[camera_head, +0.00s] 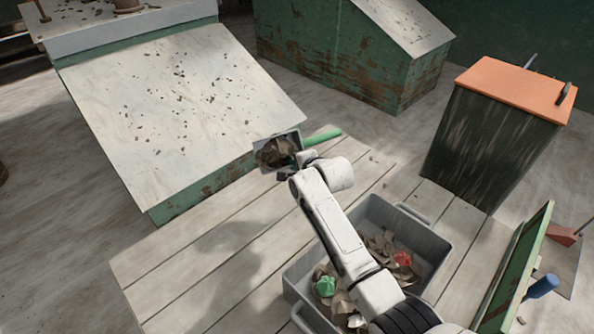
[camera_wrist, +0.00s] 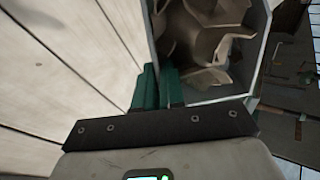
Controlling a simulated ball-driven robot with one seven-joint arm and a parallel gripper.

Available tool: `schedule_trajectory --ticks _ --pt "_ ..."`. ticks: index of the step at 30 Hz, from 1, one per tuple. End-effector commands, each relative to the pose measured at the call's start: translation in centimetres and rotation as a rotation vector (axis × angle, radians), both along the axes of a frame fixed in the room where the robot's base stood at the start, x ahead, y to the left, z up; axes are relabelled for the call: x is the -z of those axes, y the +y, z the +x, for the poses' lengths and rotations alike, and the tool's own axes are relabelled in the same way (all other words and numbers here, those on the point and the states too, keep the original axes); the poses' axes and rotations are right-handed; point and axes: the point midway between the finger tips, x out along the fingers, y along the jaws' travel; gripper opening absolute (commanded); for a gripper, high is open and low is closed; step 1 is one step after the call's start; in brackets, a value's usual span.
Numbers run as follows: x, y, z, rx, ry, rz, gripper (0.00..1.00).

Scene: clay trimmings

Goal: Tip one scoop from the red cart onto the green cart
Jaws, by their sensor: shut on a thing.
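My gripper (camera_head: 300,160) is shut on the scoop. In the wrist view my gripper (camera_wrist: 158,82) has its dark green fingers beside the scoop's grey wall (camera_wrist: 248,92), and curled trimmings fill it. A grey tub (camera_head: 428,238) on the planks holds more trimmings, with a red piece (camera_head: 402,258) and a green piece (camera_head: 325,286) among them; my arm hides part of it. I cannot make out a red or a green cart for certain.
A green-sided cabinet with a pale sloping top (camera_head: 190,90), strewn with crumbs, stands at left beyond the planks (camera_head: 185,265). A similar rusty green cabinet (camera_head: 330,50) stands behind. An orange-lidded dark bin (camera_head: 490,140) is at right. A green panel (camera_head: 515,270) stands at lower right.

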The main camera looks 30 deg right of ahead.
Motion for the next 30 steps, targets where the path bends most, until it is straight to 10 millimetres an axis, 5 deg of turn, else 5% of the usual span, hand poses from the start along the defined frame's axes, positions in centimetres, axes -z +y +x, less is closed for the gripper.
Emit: schedule_trajectory --ticks 30 --pt "1.6 0.0 0.9 0.000 -0.353 0.015 0.00"
